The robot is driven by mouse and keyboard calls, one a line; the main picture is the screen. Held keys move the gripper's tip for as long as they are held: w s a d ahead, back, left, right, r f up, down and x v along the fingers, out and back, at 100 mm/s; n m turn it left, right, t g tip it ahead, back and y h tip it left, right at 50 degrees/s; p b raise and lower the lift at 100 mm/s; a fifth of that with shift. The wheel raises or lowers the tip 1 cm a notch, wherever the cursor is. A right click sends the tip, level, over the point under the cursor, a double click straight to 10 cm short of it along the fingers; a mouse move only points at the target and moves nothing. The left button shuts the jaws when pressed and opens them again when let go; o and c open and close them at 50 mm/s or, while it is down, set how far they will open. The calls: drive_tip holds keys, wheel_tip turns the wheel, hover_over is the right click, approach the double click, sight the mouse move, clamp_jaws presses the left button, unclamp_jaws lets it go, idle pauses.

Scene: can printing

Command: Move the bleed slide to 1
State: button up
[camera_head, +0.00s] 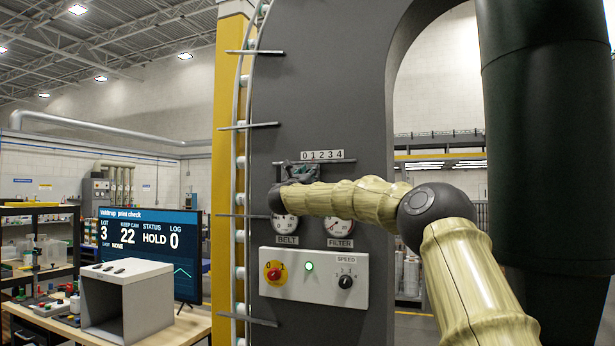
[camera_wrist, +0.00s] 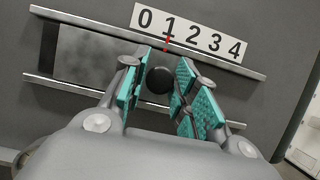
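The bleed slide runs on two metal rails under a white scale plate (camera_wrist: 189,33) marked 0 to 4. Its round black knob (camera_wrist: 159,80) shows in the wrist view. A red pointer (camera_wrist: 167,43) stands at the 1 mark. In the head view, the scale (camera_head: 323,155) sits above my gripper (camera_head: 300,170), and my wrist hides much of the slide.
Below the slide are the BELT gauge (camera_head: 287,228), the FILTER gauge (camera_head: 340,231) and a white panel (camera_head: 313,280) with a red knob, a green light and a speed dial. A can track (camera_head: 240,160) stands left. A screen (camera_head: 150,253) reads HOLD.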

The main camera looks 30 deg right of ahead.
drive_tip(key=shift+o, duration=0.9)
drive_tip(key=v, duration=1.2)
drive_tip(key=shift+d, duration=0.1)
